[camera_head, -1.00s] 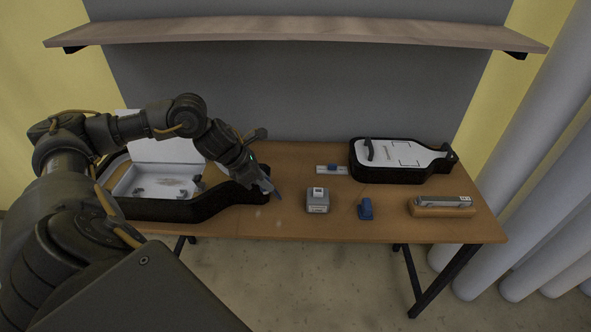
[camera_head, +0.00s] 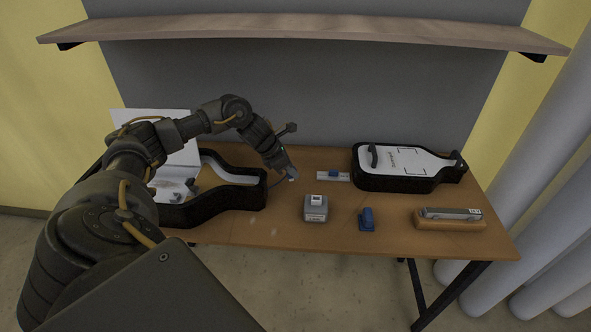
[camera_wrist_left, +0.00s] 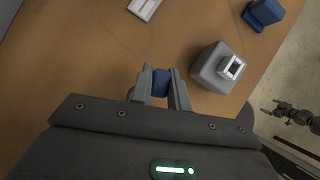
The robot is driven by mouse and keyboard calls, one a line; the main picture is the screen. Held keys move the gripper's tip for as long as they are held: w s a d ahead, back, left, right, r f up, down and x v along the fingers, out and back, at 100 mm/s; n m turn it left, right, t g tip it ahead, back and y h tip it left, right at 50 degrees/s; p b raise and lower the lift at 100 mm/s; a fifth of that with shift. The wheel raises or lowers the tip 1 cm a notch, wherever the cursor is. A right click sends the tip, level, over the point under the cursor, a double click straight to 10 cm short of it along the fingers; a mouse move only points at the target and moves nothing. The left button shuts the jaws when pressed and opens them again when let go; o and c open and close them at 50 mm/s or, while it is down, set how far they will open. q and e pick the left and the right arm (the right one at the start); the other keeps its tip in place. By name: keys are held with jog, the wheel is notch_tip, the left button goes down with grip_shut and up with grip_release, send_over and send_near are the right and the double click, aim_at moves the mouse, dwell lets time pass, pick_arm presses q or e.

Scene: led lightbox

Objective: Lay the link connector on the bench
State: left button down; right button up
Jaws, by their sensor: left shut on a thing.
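My left gripper (camera_head: 291,176) is over the middle of the bench (camera_head: 285,233), between the open black case and the white strip. In the left wrist view its fingers (camera_wrist_left: 161,85) are shut on a small blue part, which I take to be the link connector (camera_wrist_left: 161,81). The fingers cover its sides. A thin dark curved line shows beside the left finger; I cannot tell if it belongs to the part. The gap between the part and the bench top is hard to judge.
An open black case (camera_head: 240,199) stands left. A white strip with a blue slider (camera_head: 333,176), a grey block (camera_head: 316,208), a blue stand (camera_head: 367,219) and a wooden block with a grey bar (camera_head: 449,220) lie right. A black bottle-shaped box (camera_head: 400,185) is behind them. A shelf (camera_head: 300,31) hangs above.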

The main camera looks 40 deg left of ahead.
pick_arm(q)
jog(key=shift+w+f+b, duration=0.3)
jog(key=shift+w+f, duration=0.25)
jog(key=shift+f, duration=0.3)
jog(key=shift+w+a+f, duration=0.1)
jog(key=shift+w+f, duration=0.1)
jog(key=shift+w, duration=0.05)
jog(key=shift+w+f, duration=0.15)
jog(key=shift+w, duration=0.05)
jog(key=f+b, duration=0.2)
jog(key=f, duration=0.1)
jog(key=shift+w+f+b, duration=0.15)
jog(key=shift+w+b, duration=0.05)
jog(key=shift+b, duration=0.15)
jog(key=shift+a+f, duration=0.1)
jog(key=shift+f, duration=0.1)
jog(key=shift+r, duration=0.15)
jog(key=c, duration=1.8)
grip_release()
jog(key=o, duration=0.5)
jog(key=shift+c, duration=0.2)
pick_arm(e)
jog(key=f, duration=0.1)
jog(key=s+f, duration=0.1)
jog(key=f, duration=0.2)
jog(key=shift+s+f, duration=0.2)
jog(key=shift+s, duration=0.05)
